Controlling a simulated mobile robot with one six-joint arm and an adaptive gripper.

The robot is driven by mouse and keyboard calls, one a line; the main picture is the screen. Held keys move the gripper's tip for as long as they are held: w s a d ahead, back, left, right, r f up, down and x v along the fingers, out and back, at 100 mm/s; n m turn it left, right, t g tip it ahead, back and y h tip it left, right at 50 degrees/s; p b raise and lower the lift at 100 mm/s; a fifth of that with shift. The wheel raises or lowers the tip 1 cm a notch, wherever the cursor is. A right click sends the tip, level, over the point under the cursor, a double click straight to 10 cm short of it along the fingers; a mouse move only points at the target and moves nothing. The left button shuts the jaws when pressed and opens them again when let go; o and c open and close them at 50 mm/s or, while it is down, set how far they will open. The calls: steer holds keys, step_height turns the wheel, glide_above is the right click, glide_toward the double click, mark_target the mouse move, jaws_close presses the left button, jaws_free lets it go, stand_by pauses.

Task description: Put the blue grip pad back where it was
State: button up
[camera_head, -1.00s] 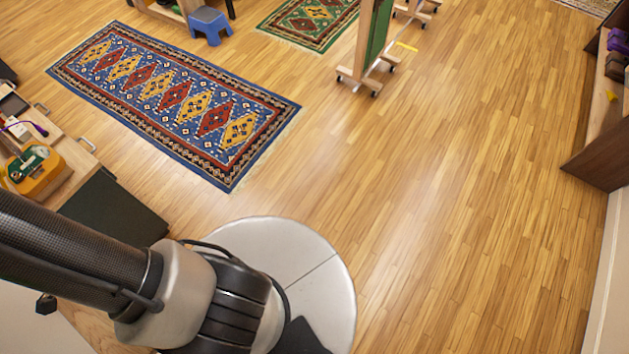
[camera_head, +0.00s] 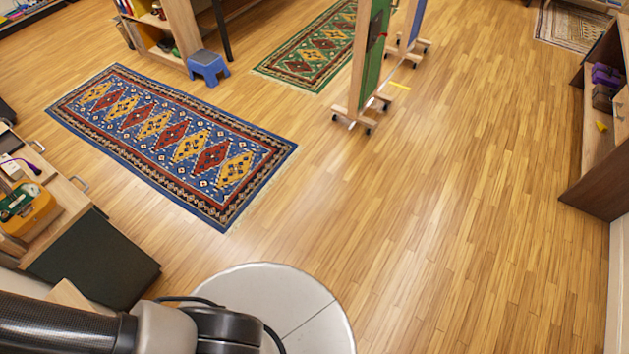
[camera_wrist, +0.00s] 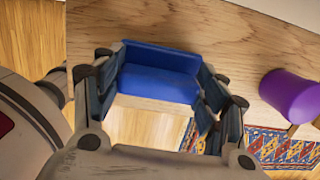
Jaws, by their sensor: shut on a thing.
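The blue grip pad (camera_wrist: 160,82) shows in the wrist view as a blue block with a darker top face. My gripper (camera_wrist: 162,66) is shut on it, with one finger at each end of the pad. A wooden surface (camera_wrist: 240,45) lies just behind and around the pad; I cannot tell whether the pad touches it. In the head view only part of my arm shows at the lower left, and the gripper and pad are out of frame.
A purple cylinder (camera_wrist: 290,95) is right of my gripper. In the head view, a cabinet (camera_head: 92,258) with a yellow case (camera_head: 32,210) stands left. Wheeled boards (camera_head: 370,60) and a blue stool (camera_head: 208,66) are further back. The floor at centre right is clear.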

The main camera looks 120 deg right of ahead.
steer(key=shift+w+f, duration=0.1)
steer(key=shift+w, duration=0.05)
steer(key=shift+f, duration=0.25)
steer(key=o, duration=1.3)
steer(key=shift+r, duration=0.1)
step_height(320, 180, up, 12)
steer(key=s+p, duration=0.2)
steer(key=p, duration=0.6)
steer(key=shift+d+r, duration=0.15)
steer(key=shift+r, duration=0.05)
steer(key=shift+w+d, duration=0.1)
